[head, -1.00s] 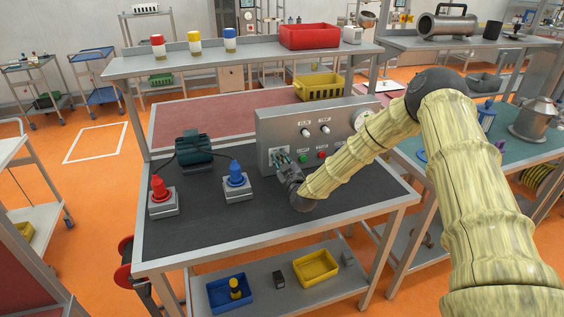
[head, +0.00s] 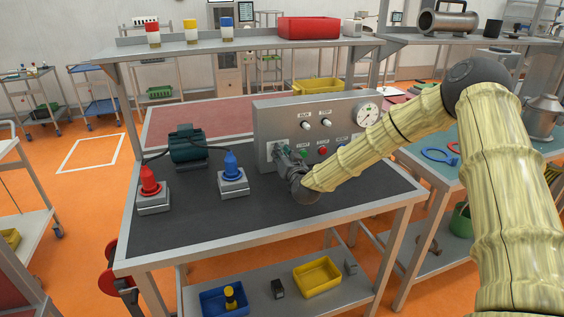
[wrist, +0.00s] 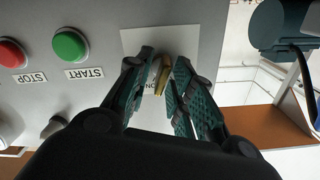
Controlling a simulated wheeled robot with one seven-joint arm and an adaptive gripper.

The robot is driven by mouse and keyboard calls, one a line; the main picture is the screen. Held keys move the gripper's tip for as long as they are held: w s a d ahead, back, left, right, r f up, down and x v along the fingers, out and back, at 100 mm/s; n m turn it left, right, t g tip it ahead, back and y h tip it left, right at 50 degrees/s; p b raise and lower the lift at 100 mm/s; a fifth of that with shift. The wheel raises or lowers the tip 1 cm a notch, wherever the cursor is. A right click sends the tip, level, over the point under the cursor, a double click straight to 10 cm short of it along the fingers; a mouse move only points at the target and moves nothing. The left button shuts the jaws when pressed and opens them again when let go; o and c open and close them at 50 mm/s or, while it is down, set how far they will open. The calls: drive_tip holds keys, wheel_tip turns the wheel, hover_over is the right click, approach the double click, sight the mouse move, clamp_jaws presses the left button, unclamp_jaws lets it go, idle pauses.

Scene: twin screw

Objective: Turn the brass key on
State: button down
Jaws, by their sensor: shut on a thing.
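The brass key (wrist: 160,75) stands out from a white plate (wrist: 132,42) on the grey control panel (head: 262,122). In the wrist view its visible part lies between my two fingers. My gripper (wrist: 162,85) is shut on the key; its fingers hide part of the key and most of the label below it. In the head view my gripper (head: 280,152) is at the lower left of the panel's face, and the key itself cannot be made out there.
Green START (wrist: 70,44) and red STOP (wrist: 10,53) buttons sit beside the plate. A dark green motor (head: 188,146), a blue knob unit (head: 232,178) and a red one (head: 151,190) stand left on the bench. The black mat's front (head: 220,225) is clear.

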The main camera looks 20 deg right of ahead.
drive_tip(key=shift+d+f+m+b, duration=0.1)
drive_tip(key=shift+d+m+b, duration=0.05)
drive_tip(key=shift+m+b, duration=0.7)
drive_tip(key=c, duration=1.6)
unclamp_jaws()
drive_tip(key=shift+s, duration=0.15)
drive_tip(key=s, duration=1.1)
drive_tip(key=shift+s+d, duration=0.25)
drive_tip(key=shift+s, duration=0.1)
